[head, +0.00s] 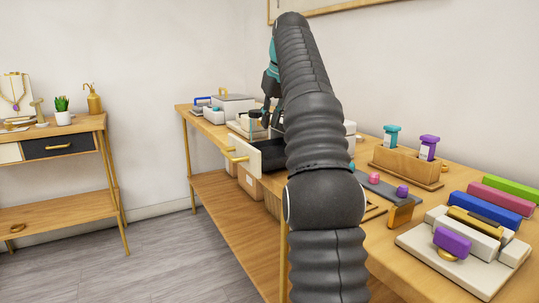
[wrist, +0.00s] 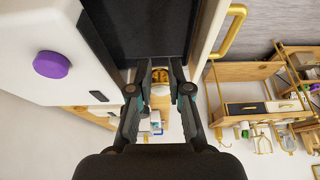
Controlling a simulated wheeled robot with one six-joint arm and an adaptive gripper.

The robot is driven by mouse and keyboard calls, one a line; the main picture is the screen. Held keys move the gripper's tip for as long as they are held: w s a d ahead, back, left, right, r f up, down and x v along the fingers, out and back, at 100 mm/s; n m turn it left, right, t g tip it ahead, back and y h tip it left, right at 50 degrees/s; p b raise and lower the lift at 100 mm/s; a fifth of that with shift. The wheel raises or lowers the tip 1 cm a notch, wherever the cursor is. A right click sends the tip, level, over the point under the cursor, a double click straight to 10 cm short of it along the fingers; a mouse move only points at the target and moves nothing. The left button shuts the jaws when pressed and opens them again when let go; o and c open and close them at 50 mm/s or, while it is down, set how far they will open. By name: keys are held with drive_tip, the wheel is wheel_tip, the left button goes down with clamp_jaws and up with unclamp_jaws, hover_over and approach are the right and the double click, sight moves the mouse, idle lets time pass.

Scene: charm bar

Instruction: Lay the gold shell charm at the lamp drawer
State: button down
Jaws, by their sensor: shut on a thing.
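My gripper (wrist: 161,78) is shut on a small gold thing, which I take to be the gold shell charm (wrist: 160,74); its shape is hard to make out between the fingertips. In the head view my gripper (head: 265,118) is partly hidden behind my arm, above the workbench. An open drawer with a white front (head: 262,158) and dark inside sticks out just below it. The dark drawer inside also shows in the wrist view (wrist: 145,30), close by the fingertips. I cannot tell whether it is the lamp drawer, or whether the charm touches it.
A gold handle (wrist: 233,32) sits on the drawer front. A white box with a purple knob (wrist: 50,64) is beside my gripper. Wooden stamp holder (head: 408,167), colored bars (head: 485,205) and a white press (head: 465,245) stand on the bench. A side table (head: 60,140) stands left, across open floor.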

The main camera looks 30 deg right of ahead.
wheel_tip(320, 180, down, 4)
drive_tip(key=shift+s+f, duration=0.1)
drive_tip(key=shift+f+b, duration=1.25)
drive_tip(key=shift+f, duration=1.2)
drive_tip(key=shift+f, duration=0.3)
